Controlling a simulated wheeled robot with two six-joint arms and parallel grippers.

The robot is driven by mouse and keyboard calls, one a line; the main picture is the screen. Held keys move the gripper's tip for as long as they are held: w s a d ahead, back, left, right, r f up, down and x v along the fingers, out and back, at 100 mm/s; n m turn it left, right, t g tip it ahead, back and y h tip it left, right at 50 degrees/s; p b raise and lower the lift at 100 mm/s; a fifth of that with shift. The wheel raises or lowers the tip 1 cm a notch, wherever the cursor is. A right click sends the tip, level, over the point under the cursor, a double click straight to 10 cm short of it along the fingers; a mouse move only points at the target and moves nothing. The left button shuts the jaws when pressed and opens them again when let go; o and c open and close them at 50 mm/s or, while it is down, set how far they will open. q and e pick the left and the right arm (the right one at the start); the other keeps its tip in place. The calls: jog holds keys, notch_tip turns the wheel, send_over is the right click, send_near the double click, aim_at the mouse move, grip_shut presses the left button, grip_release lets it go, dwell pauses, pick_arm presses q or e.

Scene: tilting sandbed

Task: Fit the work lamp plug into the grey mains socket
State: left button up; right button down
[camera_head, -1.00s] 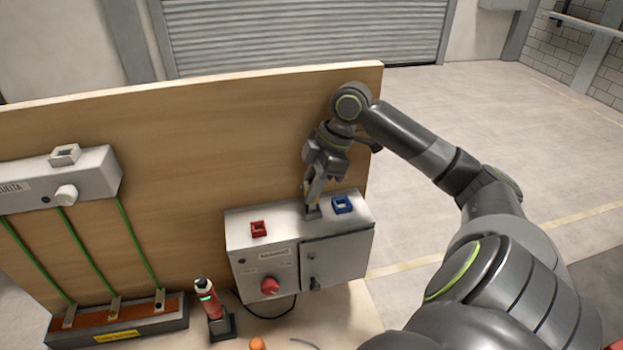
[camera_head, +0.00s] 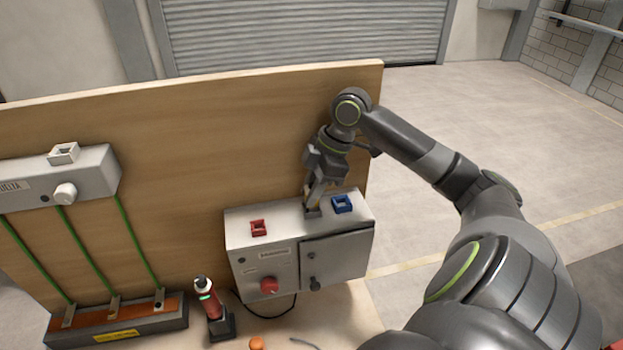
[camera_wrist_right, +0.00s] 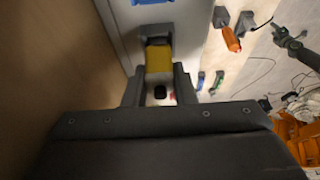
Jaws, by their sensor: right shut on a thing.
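My right gripper (camera_head: 314,192) is above the top of the grey control box, shut on the yellow work lamp plug (camera_wrist_right: 158,60). In the head view its fingers hide most of the plug. The grey mains socket (camera_head: 313,212) is on the box top, between a red and a blue socket. In the right wrist view the plug's far end meets the grey socket (camera_wrist_right: 156,31); how deep it sits I cannot tell. A small dark jointed part with a green ring in the wrist view looks like my left gripper (camera_wrist_right: 282,38); its jaws are unclear.
The red socket (camera_head: 259,228) and blue socket (camera_head: 342,204) flank the grey one on the control box (camera_head: 262,263). A wooden board (camera_head: 220,130) stands close behind. A red tool (camera_head: 209,299) stands in a holder left of the box. The bench front holds an orange item (camera_head: 257,343).

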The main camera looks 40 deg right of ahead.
jog(key=shift+f, duration=0.35)
jog(key=c, duration=0.6)
grip_release()
jog(key=shift+c, duration=0.2)
jog(key=shift+r, duration=0.15)
jog(key=shift+r, duration=3.9)
jog(key=shift+f, duration=0.1)
